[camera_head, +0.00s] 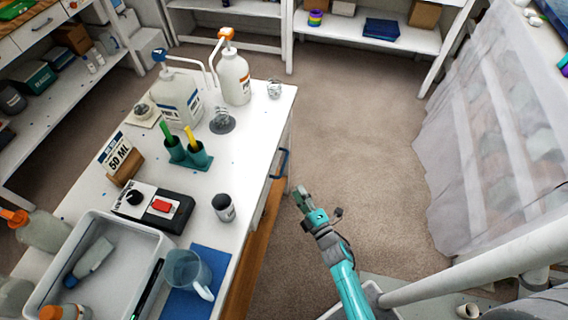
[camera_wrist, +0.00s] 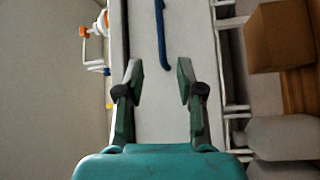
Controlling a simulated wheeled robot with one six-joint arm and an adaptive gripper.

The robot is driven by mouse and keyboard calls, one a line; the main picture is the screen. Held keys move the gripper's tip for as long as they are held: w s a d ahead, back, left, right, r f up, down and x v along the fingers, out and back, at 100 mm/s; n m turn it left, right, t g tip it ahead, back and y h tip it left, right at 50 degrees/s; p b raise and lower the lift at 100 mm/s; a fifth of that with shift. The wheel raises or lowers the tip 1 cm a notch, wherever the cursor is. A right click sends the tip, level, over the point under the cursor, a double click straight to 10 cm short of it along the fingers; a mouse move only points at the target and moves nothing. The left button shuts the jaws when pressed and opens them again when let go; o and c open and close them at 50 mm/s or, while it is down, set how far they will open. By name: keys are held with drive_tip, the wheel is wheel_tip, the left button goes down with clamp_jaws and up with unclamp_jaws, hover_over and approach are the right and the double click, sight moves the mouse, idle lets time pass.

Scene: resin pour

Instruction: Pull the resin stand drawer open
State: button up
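The resin stand (camera_head: 215,182) is a white-topped table at the left of the head view. Its drawer has a blue bar handle (camera_head: 280,163) on the side facing the aisle. In the wrist view, the same handle (camera_wrist: 161,35) runs lengthwise down the pale drawer front (camera_wrist: 188,38), its lower end just beyond the fingertips. The drawer front looks flush with the stand. My gripper (camera_head: 301,194) is beside the stand, a little nearer than the handle and apart from it. In the wrist view, my gripper (camera_wrist: 160,80) is open with nothing between its fingers.
On the stand are two pump bottles (camera_head: 182,100) (camera_head: 235,78), a black device with a red switch (camera_head: 152,205), a dark cup (camera_head: 223,207) and a clear jug (camera_head: 187,272). Bare carpet (camera_head: 360,130) lies right of the stand. A translucent curtain (camera_head: 490,140) hangs at the right.

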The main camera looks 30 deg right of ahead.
sight(284, 163)
drive_tip(key=shift+n, duration=0.4)
drive_tip(key=w, duration=0.4)
drive_tip(key=w+d, duration=0.1)
drive_tip(key=w, duration=0.3)
drive_tip(key=w+r, duration=0.1)
drive_tip(key=w, duration=0.3)
drive_tip(key=shift+w+d+r, duration=0.1)
drive_tip(key=shift+w+d, duration=0.15)
drive_tip(key=shift+d, duration=0.15)
clamp_jaws()
